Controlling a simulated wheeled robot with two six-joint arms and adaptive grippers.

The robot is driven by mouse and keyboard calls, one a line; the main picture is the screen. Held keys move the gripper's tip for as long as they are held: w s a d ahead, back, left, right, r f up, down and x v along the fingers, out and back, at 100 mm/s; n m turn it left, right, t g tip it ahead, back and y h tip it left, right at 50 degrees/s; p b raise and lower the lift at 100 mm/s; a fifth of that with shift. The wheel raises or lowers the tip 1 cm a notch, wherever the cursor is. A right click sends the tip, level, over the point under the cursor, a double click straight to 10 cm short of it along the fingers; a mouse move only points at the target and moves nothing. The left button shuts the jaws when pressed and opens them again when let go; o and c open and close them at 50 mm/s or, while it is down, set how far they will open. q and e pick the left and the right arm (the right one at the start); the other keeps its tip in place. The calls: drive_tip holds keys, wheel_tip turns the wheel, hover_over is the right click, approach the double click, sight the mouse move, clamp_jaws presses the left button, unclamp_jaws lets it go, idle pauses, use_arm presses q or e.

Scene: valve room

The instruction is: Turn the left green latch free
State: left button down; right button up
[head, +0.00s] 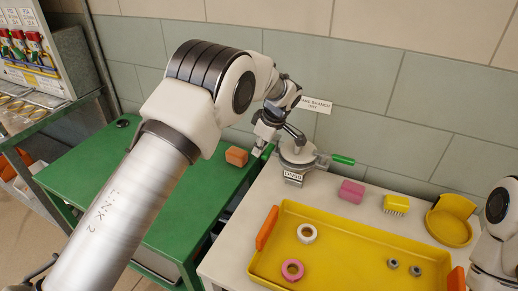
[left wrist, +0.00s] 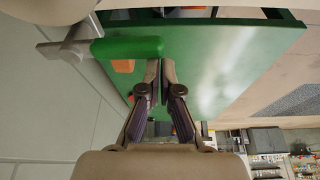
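The left green latch shows in the left wrist view as a green handle (left wrist: 127,47) on a grey metal bracket (left wrist: 70,46). In the head view it is mostly hidden behind my left gripper (head: 262,142). It belongs to a round grey metal fitting (head: 298,152) with a dark-lettered label. In the left wrist view the fingertips of my left gripper (left wrist: 161,66) are close together, with nothing seen between them. They are right beside the handle's free end; I cannot tell whether they touch it. My right gripper is out of view.
A second green handle (head: 343,160) sticks out right of the fitting. An orange block (head: 236,156) lies on the green bench (head: 185,215). A yellow tray (head: 350,235) with rings, a pink block (head: 352,192) and a yellow brush (head: 396,204) are on the pale table. The wall is close behind.

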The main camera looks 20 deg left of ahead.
use_arm(q)
drive_tip(key=shift+f, duration=0.1)
idle(0.3)
drive_tip(key=v, duration=1.2)
